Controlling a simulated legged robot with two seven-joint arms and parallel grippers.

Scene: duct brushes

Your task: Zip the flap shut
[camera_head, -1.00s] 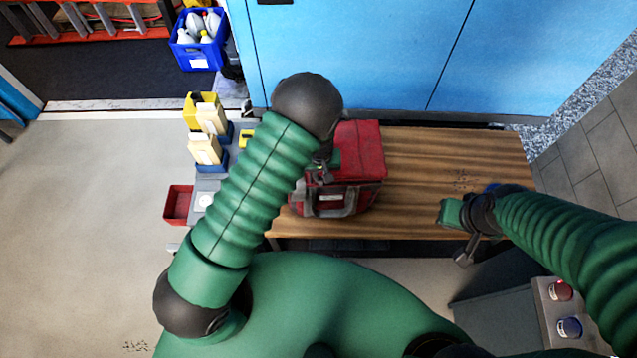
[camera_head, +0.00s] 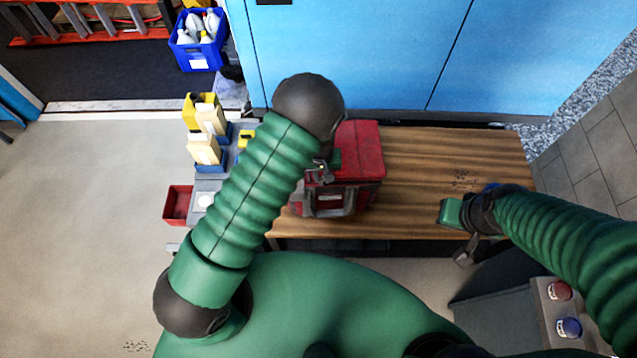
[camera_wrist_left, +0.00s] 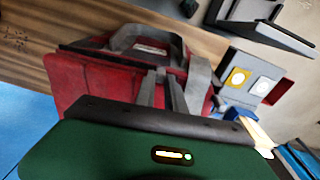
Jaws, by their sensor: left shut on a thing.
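A red bag (camera_head: 362,150) with grey straps and a grey handle sits on the wooden bench, and its top looks flat. It also fills much of the left wrist view (camera_wrist_left: 90,80). My left gripper (camera_head: 324,170) is over the bag's left part, near its front edge. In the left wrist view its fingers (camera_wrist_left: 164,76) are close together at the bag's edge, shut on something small. The zip pull is not clearly visible, and the fingers hide what they hold. My right gripper (camera_head: 455,225) is over the bench's front right, away from the bag; its jaws are unclear.
The wooden bench (camera_head: 455,155) is clear right of the bag. Yellow and blue bins (camera_head: 200,105) with cream bottles and a red bin (camera_head: 178,205) stand left. Blue cabinets (camera_head: 350,50) stand behind. A grey unit (camera_head: 545,300) with two jars is at lower right.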

